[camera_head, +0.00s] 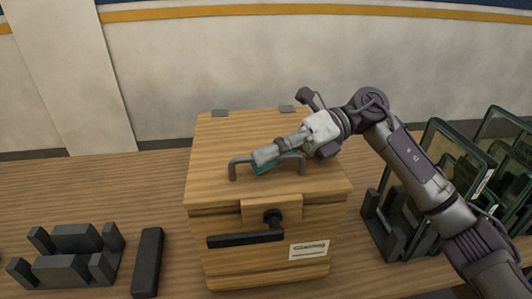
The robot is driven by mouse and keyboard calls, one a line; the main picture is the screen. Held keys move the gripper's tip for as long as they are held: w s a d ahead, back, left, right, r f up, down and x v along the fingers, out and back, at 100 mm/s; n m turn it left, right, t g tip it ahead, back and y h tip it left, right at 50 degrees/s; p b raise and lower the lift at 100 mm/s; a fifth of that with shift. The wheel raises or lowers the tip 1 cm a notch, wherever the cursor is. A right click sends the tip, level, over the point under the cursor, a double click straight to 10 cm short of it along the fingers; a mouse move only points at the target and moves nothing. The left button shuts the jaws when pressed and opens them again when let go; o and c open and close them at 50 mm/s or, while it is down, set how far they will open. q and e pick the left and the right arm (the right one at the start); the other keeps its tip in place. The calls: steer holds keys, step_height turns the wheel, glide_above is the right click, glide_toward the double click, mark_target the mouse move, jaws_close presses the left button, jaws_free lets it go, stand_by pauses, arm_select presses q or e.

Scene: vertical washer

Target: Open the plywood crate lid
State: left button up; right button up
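The plywood crate (230,265) stands on the table in the middle of the head view. Its plywood lid (225,140) lies flat on top, with a grey bar handle (232,170) and two grey hinges along the back edge. On the front, a black latch lever (240,240) lies roughly level below a wooden block (258,207). My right gripper (265,160) reaches over the lid from the right, with its fingers at the middle of the bar handle. The fingers cover that part of the bar, so I cannot tell if they are closed on it. My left gripper is out of view.
Black slotted holders (75,255) and a dark block (147,262) lie left of the crate. Glass panels (440,150) stand in a dark rack (385,215) to the right, close to my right arm. A wall stands behind.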

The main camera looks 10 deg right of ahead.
steer(key=shift+a+f, duration=0.1)
steer(key=shift+a, duration=0.05)
jaws_close()
stand_by(0.4)
steer(key=shift+w+r+p, duration=0.1)
steer(key=shift+r+p, duration=0.3)
steer(key=shift+r, duration=0.2)
steer(key=w+r+m+g+y+p, duration=0.1)
steer(key=w+r+m+p, duration=0.5)
steer(key=r, duration=0.7)
steer(key=shift+w+r+g+y+p, duration=0.45)
steer(key=shift+w+p, duration=0.55)
steer(key=shift+p, duration=0.7)
steer(key=shift+f, duration=0.15)
